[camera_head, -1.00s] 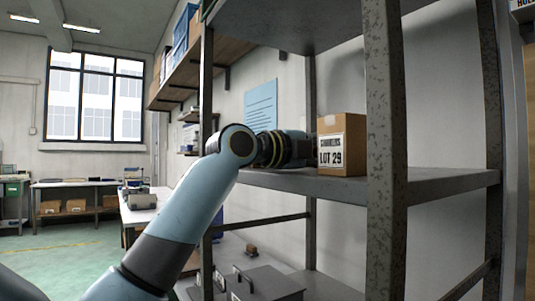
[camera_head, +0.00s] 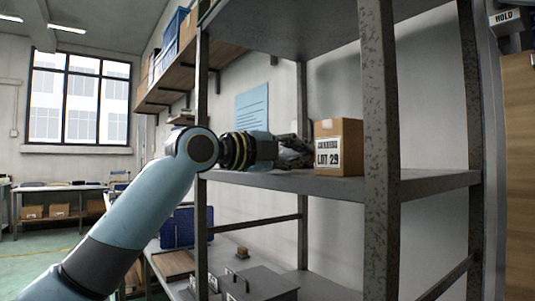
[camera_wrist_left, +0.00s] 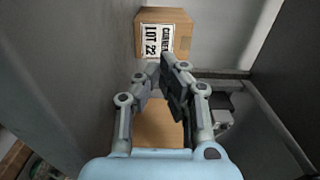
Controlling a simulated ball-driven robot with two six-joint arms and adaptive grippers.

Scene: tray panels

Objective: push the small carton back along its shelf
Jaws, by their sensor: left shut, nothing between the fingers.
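My right gripper is not in view.
The mottled front post (camera_head: 380,150) stands right of the carton, and a left post (camera_head: 201,90) stands behind my arm. Another shelf board is above. Grey cases (camera_head: 258,284) and a small brown block (camera_head: 243,252) sit lower down. The shelf right of the post is clear.

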